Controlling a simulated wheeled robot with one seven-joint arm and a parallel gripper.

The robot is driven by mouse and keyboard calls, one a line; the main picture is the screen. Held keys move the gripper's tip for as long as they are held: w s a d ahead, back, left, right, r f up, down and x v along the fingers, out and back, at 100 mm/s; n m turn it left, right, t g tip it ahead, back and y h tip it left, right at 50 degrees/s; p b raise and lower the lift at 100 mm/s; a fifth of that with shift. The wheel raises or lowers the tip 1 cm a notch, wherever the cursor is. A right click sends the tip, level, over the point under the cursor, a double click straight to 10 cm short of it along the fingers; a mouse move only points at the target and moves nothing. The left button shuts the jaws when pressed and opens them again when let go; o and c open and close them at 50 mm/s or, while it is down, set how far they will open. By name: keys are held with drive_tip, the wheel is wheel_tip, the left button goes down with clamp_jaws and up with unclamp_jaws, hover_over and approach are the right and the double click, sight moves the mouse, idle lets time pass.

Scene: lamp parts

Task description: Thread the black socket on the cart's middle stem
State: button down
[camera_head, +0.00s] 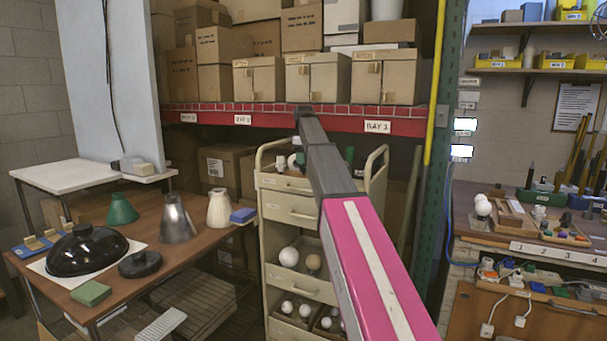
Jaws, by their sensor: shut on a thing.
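The beige cart (290,184) stands in the middle of the view. On its top, a small white piece (281,163) shows left of my arm and a dark green piece (350,155) shows to the right. My pink and grey arm reaches over the cart and covers the middle of its top, so the middle stem is hidden. I cannot make out the black socket.
At left, a brown table (200,250) holds lampshades, a glossy black dome (85,255) and a dark round base (140,264). White bulbs sit on the cart's lower shelves. A green post (437,190) and a workbench (510,237) stand at right. Boxes fill the rack behind.

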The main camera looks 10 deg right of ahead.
drive_tip(key=m, duration=0.5)
drive_tip(key=shift+s+f+m, duration=0.2)
drive_tip(key=shift+f+m, duration=0.1)
drive_tip(key=shift+m, duration=0.6)
drive_tip(key=m, duration=0.6)
drive_tip(key=shift+a+m, duration=0.1)
drive_tip(key=shift+m, duration=0.3)
drive_tip(key=shift+m, duration=1)
drive_tip(key=m, duration=0.5)
drive_tip(key=shift+w, duration=0.1)
